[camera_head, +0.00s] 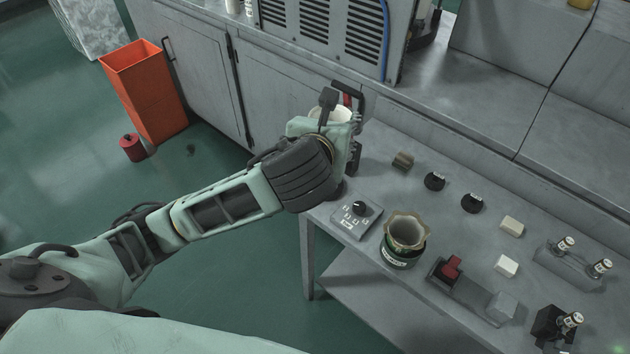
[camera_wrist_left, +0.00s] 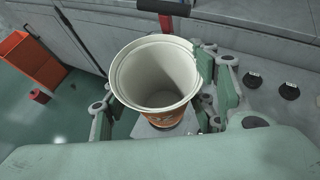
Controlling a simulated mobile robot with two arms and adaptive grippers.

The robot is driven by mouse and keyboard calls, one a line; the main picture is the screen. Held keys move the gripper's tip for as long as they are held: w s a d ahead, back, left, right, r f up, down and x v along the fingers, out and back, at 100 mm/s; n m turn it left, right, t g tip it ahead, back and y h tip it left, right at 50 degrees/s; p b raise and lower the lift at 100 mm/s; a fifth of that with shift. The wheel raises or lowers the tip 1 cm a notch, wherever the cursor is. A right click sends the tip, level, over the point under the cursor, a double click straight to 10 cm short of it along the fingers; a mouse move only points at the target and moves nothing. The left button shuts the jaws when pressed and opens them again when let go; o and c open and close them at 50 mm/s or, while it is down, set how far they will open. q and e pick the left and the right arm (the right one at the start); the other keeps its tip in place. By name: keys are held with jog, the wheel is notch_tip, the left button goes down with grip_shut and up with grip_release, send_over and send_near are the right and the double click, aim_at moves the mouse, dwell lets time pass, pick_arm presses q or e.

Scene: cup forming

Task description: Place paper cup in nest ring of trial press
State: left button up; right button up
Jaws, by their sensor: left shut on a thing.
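The paper cup (camera_wrist_left: 157,75) is white inside with an orange printed outside. My left gripper (camera_wrist_left: 160,108) is shut around its sides and holds it upright, mouth up. In the head view only the cup's pale rim (camera_head: 341,114) shows above my left gripper (camera_head: 332,128), at the left end of the grey bench. A black upright with a red part (camera_head: 349,99), perhaps the trial press, stands behind the gripper and is mostly hidden. Below the cup a grey plate (camera_wrist_left: 146,131) shows in the wrist view. I cannot make out the nest ring. My right gripper is in neither view.
A control box with a dial (camera_head: 356,216) and a dark green holder (camera_head: 399,257) with a beige scalloped cup (camera_head: 406,231) stand nearby. Black knobs (camera_head: 434,181), pale blocks (camera_head: 507,265) and small bottles (camera_head: 565,244) occupy the bench. An orange bin (camera_head: 145,90) stands on the floor.

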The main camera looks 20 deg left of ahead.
pick_arm(q)
jog(key=shift+n+y, duration=0.3)
jog(key=shift+n, duration=0.1)
jog(key=f, duration=0.1)
jog(key=d+f, duration=0.1)
jog(key=f, duration=0.1)
jog(key=s+f, duration=0.1)
jog(key=shift+d+f, duration=0.2)
jog(key=shift+f, duration=0.1)
jog(key=s+d+f+n+g+y, duration=0.1)
jog(key=s+d+f+n+y, duration=0.25)
jog(key=s+f, duration=0.65)
jog(key=shift+m, duration=0.45)
jog(key=shift+w+a+f+p, duration=0.65)
jog(key=shift+w+a, duration=0.45)
jog(key=shift+w, duration=1.65)
jog(key=shift+w+a+f+p, duration=0.7)
jog(key=shift+w+a, duration=0.4)
jog(key=shift+w, duration=1.65)
jog(key=shift+w+a+f+p, duration=0.65)
jog(key=shift+w+a, duration=0.45)
jog(key=shift+w, duration=1.65)
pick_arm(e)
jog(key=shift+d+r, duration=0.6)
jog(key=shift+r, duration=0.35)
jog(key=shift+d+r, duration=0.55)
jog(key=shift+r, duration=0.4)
